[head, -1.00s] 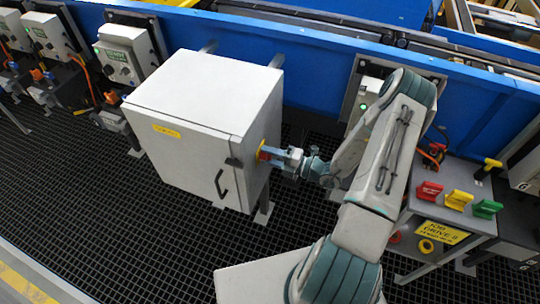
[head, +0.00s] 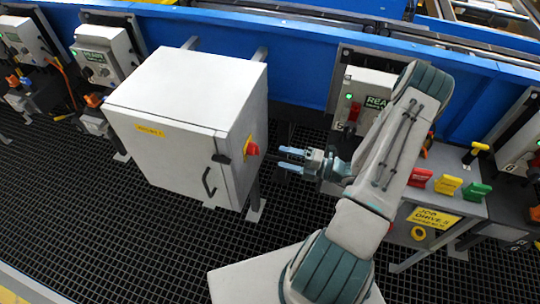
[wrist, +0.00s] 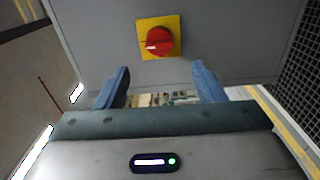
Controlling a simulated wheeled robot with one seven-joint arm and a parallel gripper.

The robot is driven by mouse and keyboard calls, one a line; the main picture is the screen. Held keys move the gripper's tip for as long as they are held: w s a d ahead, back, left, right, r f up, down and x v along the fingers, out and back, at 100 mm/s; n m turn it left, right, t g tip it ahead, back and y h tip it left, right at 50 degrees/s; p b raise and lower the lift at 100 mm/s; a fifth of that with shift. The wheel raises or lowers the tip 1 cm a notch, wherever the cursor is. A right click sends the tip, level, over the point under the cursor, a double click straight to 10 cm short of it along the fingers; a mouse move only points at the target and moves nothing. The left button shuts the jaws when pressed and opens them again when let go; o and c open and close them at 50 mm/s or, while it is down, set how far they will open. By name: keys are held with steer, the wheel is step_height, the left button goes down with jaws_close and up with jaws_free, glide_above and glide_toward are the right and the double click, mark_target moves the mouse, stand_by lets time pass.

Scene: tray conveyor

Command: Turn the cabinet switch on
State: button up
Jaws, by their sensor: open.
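The grey-white cabinet (head: 165,160) stands left of my arm in the head view. Its switch is a red rotary knob (head: 252,149) on a yellow plate on the cabinet's right side. In the wrist view the red knob (wrist: 158,41) sits on its yellow plate (wrist: 145,24), with a short pale mark lying roughly level in the picture. My gripper (head: 284,159) is open and empty, a little right of the knob and apart from it. Its two blue fingers (wrist: 160,71) are spread below the knob in the wrist view.
A black door handle (head: 208,181) is on the cabinet front. A stand with red, yellow (head: 447,185) and green handles is on the right. A control box (head: 368,98) and blue conveyor rail (head: 300,65) lie behind. Dark grating covers the floor.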

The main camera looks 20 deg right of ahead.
steer(key=v, duration=0.4)
steer(key=shift+w+a, duration=0.1)
stand_by(0.4)
steer(key=s+a+r+n+g+h, duration=0.3)
steer(key=a+r+n+g, duration=0.3)
steer(key=n, duration=0.6)
steer(key=s+a+r+n+g+h, duration=0.2)
steer(key=s+a+r+n+g, duration=0.2)
steer(key=r+n+g, duration=0.6)
steer(key=s+r+n+t+h, duration=0.5)
steer(key=r+n+t+h, duration=0.3)
steer(key=n, duration=1.3)
steer(key=shift+s+a+r+h, duration=0.4)
steer(key=shift+a+r+h, duration=0.05)
steer(key=shift+r+h, duration=0.35)
